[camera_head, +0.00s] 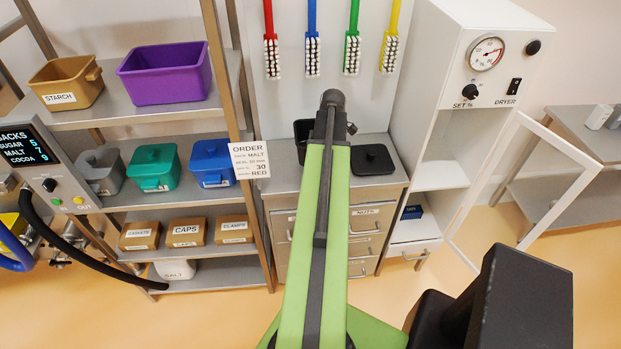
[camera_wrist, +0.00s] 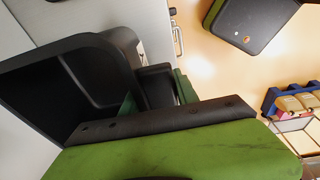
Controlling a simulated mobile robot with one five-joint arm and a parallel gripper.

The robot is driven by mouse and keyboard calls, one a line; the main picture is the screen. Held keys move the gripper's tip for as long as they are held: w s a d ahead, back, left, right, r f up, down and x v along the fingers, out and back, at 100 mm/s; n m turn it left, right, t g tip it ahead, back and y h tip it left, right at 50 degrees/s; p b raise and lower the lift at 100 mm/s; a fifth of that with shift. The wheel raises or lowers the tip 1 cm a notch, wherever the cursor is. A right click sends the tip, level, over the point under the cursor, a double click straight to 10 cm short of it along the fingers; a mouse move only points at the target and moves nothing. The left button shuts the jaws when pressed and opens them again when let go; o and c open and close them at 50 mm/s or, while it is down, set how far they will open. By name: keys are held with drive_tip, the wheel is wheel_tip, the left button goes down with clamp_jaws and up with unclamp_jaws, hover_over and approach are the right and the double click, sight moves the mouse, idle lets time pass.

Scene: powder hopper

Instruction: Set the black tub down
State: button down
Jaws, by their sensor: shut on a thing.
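The black tub (camera_wrist: 62,84) is open-topped and fills the left of the wrist view, with its inside showing. My gripper (camera_wrist: 152,90) is shut on the tub at its near side. In the head view the tub (camera_head: 303,128) shows only as a dark edge left of my green arm, above the top of the drawer cabinet (camera_head: 283,180). My arm hides the rest of it and the gripper's fingers there. I cannot tell whether the tub's base touches the cabinet top.
A black lid (camera_head: 372,158) lies on the cabinet top right of my arm. A shelf rack with a purple tub (camera_head: 165,73) and lidded tubs stands left. An order card (camera_head: 250,160) hangs at its post. The white dryer (camera_head: 462,60) stands right, its door open.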

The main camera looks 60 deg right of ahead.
drive_tip(key=w+a+f, duration=0.1)
drive_tip(key=w+f+b, duration=0.1)
drive_tip(key=shift+w+a+f, duration=0.2)
drive_tip(key=shift+w+a, duration=0.15)
drive_tip(key=shift+a, duration=0.05)
drive_tip(key=shift+w+a, duration=0.2)
drive_tip(key=shift+w, duration=0.2)
wheel_tip(320, 180, down, 4)
drive_tip(key=b, duration=0.4)
drive_tip(key=shift+s+f+b, duration=0.1)
drive_tip(key=shift+f+b, duration=0.1)
drive_tip(key=shift+b, duration=0.1)
drive_tip(key=shift+r, duration=0.2)
drive_tip(key=shift+f, duration=0.15)
drive_tip(key=c, duration=0.9)
unclamp_jaws()
